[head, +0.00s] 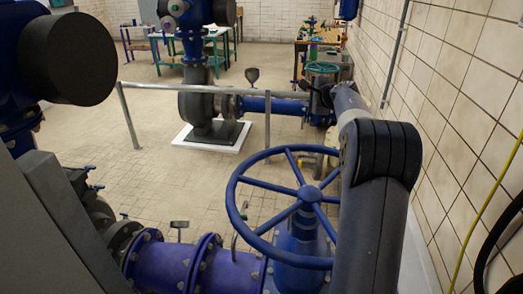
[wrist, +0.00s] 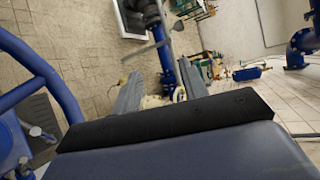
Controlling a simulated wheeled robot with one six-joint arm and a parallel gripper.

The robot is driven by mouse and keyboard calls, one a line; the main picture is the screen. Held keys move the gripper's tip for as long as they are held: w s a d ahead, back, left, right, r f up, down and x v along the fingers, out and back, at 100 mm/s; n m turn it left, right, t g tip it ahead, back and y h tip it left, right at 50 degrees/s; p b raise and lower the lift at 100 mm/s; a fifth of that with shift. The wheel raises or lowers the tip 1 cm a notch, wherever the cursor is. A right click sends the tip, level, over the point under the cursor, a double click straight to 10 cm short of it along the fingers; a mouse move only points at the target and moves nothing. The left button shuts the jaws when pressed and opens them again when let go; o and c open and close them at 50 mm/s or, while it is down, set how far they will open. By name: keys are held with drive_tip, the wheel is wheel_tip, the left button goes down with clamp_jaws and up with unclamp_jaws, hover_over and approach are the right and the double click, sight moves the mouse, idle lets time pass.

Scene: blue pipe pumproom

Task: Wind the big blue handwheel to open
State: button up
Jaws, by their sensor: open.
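The big blue handwheel (head: 309,194) lies roughly level on a blue valve body (head: 298,245) in the lower middle of the head view. It has several spokes and a round rim. My arm passes along its right side and hides part of the right rim. Part of the wheel's blue rim (wrist: 38,65) shows at the left edge of the wrist view. My gripper (wrist: 160,70) shows there as two grey fingers standing apart, with nothing held between them. The gripper is off to the side of the rim, not around it. In the head view I cannot make out its fingers clearly.
A purple-blue flanged pipe (head: 225,270) runs into the valve. A grey rail (head: 195,89) stands beyond the wheel, before a pump (head: 205,108). A smaller teal handwheel (head: 322,67) is farther back. The tiled wall (head: 460,120) is close on the right. Tiled floor lies open left.

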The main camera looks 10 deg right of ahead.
drive_tip(key=shift+o, duration=0.7)
drive_tip(key=w+d+r+m+t+h+p, duration=0.1)
drive_tip(key=w+d+r+m+t+h, duration=0.1)
drive_tip(key=r+m, duration=0.5)
drive_tip(key=shift+w+d+t+h, duration=0.4)
drive_tip(key=shift+w+t+h, duration=0.2)
drive_tip(key=shift+w+h, duration=0.55)
drive_tip(key=m+g+y+p, duration=0.3)
drive_tip(key=m+g+p, duration=0.4)
drive_tip(key=m+g, duration=1.35)
approach(257, 154)
drive_tip(key=s+f+m+t, duration=0.1)
drive_tip(key=f, duration=0.2)
drive_tip(key=s+f+m+t, duration=0.1)
drive_tip(key=f+m, duration=0.1)
drive_tip(key=f, duration=0.1)
drive_tip(key=s+f+m+t, duration=0.1)
drive_tip(key=f+t, duration=0.1)
drive_tip(key=f, duration=0.1)
drive_tip(key=shift+a+f+m, duration=0.15)
drive_tip(key=shift+a+m, duration=0.1)
drive_tip(key=shift+c, duration=0.6)
